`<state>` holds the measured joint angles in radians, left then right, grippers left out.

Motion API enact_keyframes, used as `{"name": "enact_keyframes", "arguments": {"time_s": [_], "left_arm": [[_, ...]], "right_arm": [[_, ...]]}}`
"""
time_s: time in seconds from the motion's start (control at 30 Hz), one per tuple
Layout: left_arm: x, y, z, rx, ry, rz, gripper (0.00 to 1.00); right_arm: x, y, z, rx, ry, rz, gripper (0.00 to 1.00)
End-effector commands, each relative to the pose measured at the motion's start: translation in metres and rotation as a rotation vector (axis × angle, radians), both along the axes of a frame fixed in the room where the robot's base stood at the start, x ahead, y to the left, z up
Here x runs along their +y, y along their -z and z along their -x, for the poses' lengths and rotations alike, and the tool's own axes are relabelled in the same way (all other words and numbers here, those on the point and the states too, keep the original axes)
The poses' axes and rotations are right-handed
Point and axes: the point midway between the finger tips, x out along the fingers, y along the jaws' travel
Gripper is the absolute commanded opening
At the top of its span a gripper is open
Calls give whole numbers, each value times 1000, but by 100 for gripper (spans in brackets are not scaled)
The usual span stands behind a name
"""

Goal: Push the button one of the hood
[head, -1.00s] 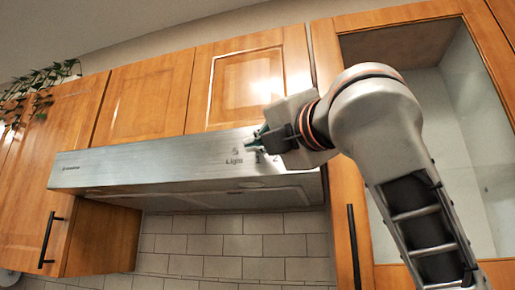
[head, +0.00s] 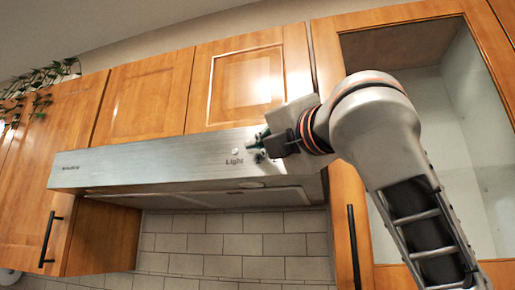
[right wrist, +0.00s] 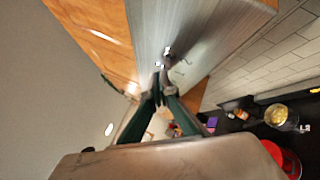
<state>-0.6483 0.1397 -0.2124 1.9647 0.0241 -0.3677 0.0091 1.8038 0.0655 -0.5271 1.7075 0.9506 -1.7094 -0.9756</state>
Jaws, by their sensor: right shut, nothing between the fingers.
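The range hood (head: 130,169) is a long silver metal box under the wooden cabinets in the head view. Its front panel carries a small round light button (head: 235,151) above the word "Light". My right gripper (head: 254,143) is shut and empty, its fingertips close to the panel just right of that button. It covers the panel's right part, so other buttons there are hidden. In the right wrist view, the dark green fingers (right wrist: 161,80) point at the hood's panel (right wrist: 200,30), with small white marks near the tips. Contact cannot be told. My left gripper is not in view.
Wooden cabinets (head: 145,97) stand above and beside the hood. An open-fronted cabinet (head: 440,110) is behind my right arm. White tiles (head: 220,243) lie below. The right wrist view shows a red pot (right wrist: 282,158) far below.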

Motion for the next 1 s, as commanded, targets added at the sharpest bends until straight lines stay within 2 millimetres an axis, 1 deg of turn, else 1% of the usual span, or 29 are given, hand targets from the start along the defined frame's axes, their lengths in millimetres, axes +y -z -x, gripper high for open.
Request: {"name": "enact_keyframes", "arguments": {"time_s": [0.47, 0.8, 1.0], "left_arm": [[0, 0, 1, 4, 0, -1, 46], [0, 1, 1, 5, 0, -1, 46], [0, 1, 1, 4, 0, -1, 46]], "right_arm": [[-1, 0, -3, 0, 0, 0, 0], [2, 0, 8, 0, 0, 0, 0], [2, 0, 8, 1, 1, 0, 0]]}}
